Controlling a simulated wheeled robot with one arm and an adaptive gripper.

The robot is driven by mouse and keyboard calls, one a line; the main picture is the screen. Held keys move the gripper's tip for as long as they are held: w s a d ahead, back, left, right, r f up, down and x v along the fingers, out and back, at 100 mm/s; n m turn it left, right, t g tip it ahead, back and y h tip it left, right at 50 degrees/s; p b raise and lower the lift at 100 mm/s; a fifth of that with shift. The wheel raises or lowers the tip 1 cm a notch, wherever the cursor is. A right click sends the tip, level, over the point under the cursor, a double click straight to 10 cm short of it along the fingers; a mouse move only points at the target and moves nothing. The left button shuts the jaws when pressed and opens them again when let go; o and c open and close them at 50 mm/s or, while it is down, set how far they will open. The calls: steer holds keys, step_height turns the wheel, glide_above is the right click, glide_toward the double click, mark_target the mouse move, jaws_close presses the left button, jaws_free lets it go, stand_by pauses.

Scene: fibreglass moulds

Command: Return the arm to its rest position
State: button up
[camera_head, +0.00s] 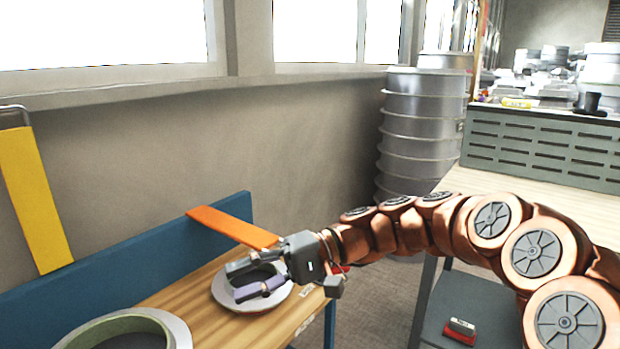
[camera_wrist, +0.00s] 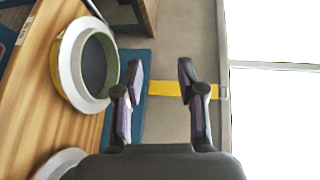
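My copper-coloured arm reaches in from the right edge of the head view, stretched out to the left. My gripper (camera_head: 238,282) is at its end, in front of and over a white round mould (camera_head: 222,293) on the wooden bench. The height of the gap cannot be told. In the wrist view my gripper (camera_wrist: 161,76) has its two dark fingers well apart, with nothing held between them. The wrist camera looks past the fingers toward the wall, bench and window.
A green-lined round mould (camera_head: 172,329) sits at the bench's near left. The wooden bench (camera_head: 205,325) has a blue back panel (camera_head: 120,275), an orange strip (camera_head: 232,226) and a yellow strip (camera_head: 35,200). A grey stand (camera_head: 480,315) holds a small red-and-white item (camera_head: 461,328). Stacked drums (camera_head: 425,120) stand behind.

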steer(key=s+d+t+h+p, duration=0.2)
steer(key=s+d+h+p, duration=0.6)
steer(key=s, duration=0.5)
steer(key=s+d+m+t+h+p, duration=0.1)
steer(key=s+d+h+p, duration=0.1)
steer(key=d, duration=0.4)
steer(key=s+d+r+m+h+p, duration=0.1)
steer(key=s+d+h+p, duration=0.1)
steer(key=s+d+p, duration=0.3)
steer(key=s+d+m+t+h+p, duration=0.1)
steer(key=s+d+m+h+p, duration=0.1)
steer(key=d, duration=0.7)
steer(key=shift+s+r+t+h+p, duration=0.15)
steer(key=shift+s+t+h+p, duration=0.15)
steer(key=shift+s+h+p, duration=0.35)
